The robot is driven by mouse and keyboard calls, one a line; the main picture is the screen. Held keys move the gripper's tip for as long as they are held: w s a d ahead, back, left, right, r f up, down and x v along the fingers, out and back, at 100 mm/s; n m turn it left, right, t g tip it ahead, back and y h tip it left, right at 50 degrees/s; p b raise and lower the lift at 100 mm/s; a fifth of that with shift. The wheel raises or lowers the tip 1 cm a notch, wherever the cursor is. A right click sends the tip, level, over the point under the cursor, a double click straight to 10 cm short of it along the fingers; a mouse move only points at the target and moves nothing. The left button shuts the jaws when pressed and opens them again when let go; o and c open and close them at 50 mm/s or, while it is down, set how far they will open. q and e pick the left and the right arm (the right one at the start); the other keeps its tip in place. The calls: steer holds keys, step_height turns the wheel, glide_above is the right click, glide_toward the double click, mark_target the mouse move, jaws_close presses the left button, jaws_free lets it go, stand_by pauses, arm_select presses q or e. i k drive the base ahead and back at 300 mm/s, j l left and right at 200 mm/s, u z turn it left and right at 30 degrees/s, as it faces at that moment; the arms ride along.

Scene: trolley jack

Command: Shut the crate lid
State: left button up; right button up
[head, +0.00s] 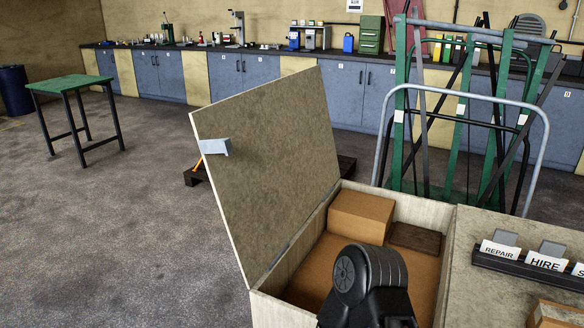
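The crate (266,310) stands at the lower middle, and its open top shows a cardboard box (362,215) and a flat dark brown block (416,238) inside. The crate lid (280,160) is open. It stands up from the crate's left edge and leans outward to the left. A light grey bracket or handle (215,147) sticks out from the lid's face near its far-left edge. A black rounded part of one of my arms rises at the bottom, in front of the crate's opening, and hides part of the inside. No gripper fingers show.
A counter with a card rack (525,266) adjoins the crate on the right. A grey tubular rail (462,95) and green frames stand behind. A green table (70,85) stands far left. The floor left of the lid is clear.

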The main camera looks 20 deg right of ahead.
mark_target(268, 151)
steer(key=j+z, duration=0.1)
steer(key=z, duration=0.8)
steer(key=i+j+z, duration=0.15)
steer(key=j+z, duration=0.25)
steer(key=i+j+z, duration=0.1)
steer(key=j+z, duration=0.25)
steer(key=j, duration=0.3)
steer(key=j+z, duration=0.4)
steer(key=j, duration=0.85)
steer(key=k+j+z, duration=0.1)
steer(key=j, duration=0.6)
steer(key=k+j, duration=0.1)
steer(key=j, duration=0.6)
steer(key=z, duration=0.05)
